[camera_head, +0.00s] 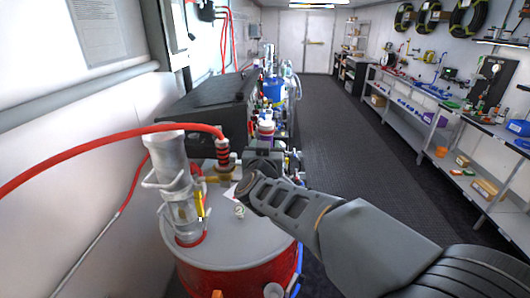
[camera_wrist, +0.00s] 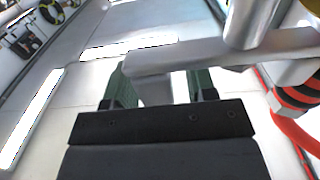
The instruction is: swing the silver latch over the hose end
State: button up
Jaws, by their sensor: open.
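The red hose end (camera_head: 223,152), with ribbed red rings, stands on a brass fitting (camera_head: 226,174) over the drum lid. In the wrist view the hose end (camera_wrist: 296,96) is at the right edge. A silver bar (camera_wrist: 225,54), seemingly the latch, crosses just beyond my fingertips in the wrist view and runs right towards the hose end. My gripper (camera_wrist: 158,82) has its two green fingers apart, with a grey part showing between them. I cannot tell whether they touch the bar. In the head view my gripper (camera_head: 258,160) is just right of the hose end, and hides the latch.
The red drum (camera_head: 232,277) has a grey lid (camera_head: 235,240). A silver cylinder (camera_head: 170,170) stands on it at left, under the red hose (camera_head: 100,145). A black case (camera_head: 215,105) and bottles are behind. The floor aisle (camera_head: 345,135) at right is clear.

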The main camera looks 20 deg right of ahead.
jog(key=v, duration=1.3)
jog(key=shift+s+a, duration=0.15)
jog(key=shift+s, duration=0.15)
jog(key=s+a+f+n+g+y, duration=0.1)
jog(key=a+f+n+g+y, duration=0.2)
jog(key=a+y, duration=0.4)
jog(key=a+f+n+g+y, duration=0.2)
jog(key=a+f+n+y, duration=0.15)
jog(key=a+y, duration=0.35)
jog(key=s+d+f+m+g+h, duration=0.1)
jog(key=s+d+f+g+h, duration=0.2)
jog(key=d, duration=0.5)
jog(key=s+d+f+m+g+h, duration=0.1)
jog(key=s+d+f+g+h, duration=0.2)
jog(key=d, duration=0.6)
jog(key=shift+s+d+f+g+h, duration=0.25)
jog(key=shift+f+g+h, duration=0.2)
jog(key=shift+f, duration=0.4)
